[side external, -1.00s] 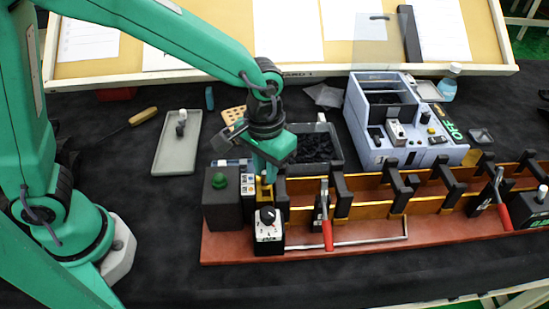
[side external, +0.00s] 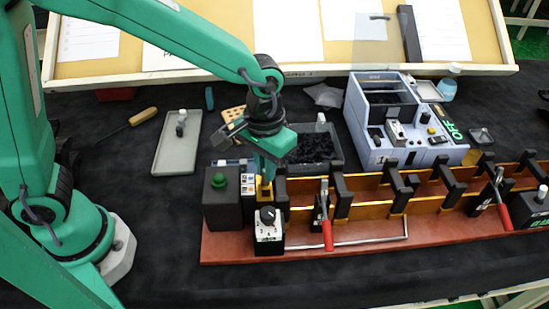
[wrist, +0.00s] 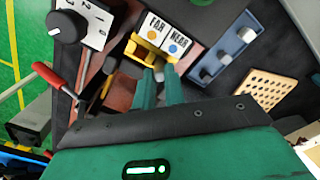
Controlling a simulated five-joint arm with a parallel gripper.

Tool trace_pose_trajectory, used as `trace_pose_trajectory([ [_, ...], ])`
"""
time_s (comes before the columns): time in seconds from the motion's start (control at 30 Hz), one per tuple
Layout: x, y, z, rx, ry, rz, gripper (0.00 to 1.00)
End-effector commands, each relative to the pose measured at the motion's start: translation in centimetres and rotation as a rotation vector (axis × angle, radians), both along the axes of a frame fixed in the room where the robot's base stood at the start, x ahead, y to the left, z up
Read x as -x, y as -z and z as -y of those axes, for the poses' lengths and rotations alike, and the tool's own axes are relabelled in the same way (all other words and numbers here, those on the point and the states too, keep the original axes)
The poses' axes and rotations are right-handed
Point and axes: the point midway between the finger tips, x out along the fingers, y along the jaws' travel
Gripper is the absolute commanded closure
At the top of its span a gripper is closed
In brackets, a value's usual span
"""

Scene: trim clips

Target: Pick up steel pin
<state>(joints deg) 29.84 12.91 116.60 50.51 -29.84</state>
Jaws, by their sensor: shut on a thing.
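My gripper (side external: 266,173) points down just above the yellow bracket (side external: 266,193) at the left end of the red-brown fixture base. In the wrist view my gripper's fingers (wrist: 160,80) are close together, with their tips at the yellow bracket (wrist: 150,50), beside the FAR and NEAR labels. The fingers are shut on a small piece, which fits the steel pin by its place, but the fingers and bracket hide nearly all of it. I cannot make out its shape or tilt.
A black box with a green knob (side external: 220,181) and a dial box (side external: 268,238) stand close to the gripper. Red-handled clamps (side external: 326,232) line the fixture. Behind are a bin of black pieces (side external: 339,160) and a grey tray (side external: 165,160). Black cloth is clear in front.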

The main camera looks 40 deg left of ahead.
Motion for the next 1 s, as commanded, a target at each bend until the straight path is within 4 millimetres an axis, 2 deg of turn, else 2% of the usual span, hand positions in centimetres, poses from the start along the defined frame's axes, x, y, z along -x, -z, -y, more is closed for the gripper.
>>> trace_pose_trajectory([
  [0.3, 0.0, -3.9, 0.1, 0.003, 0.001, 0.005, 1.00],
  [0.7, 6.4, -7.9, 3.6, 0.002, 0.006, 0.003, 1.00],
  [1.0, 9.4, -10.0, 5.3, 0.002, 0.003, 0.002, 1.00],
])
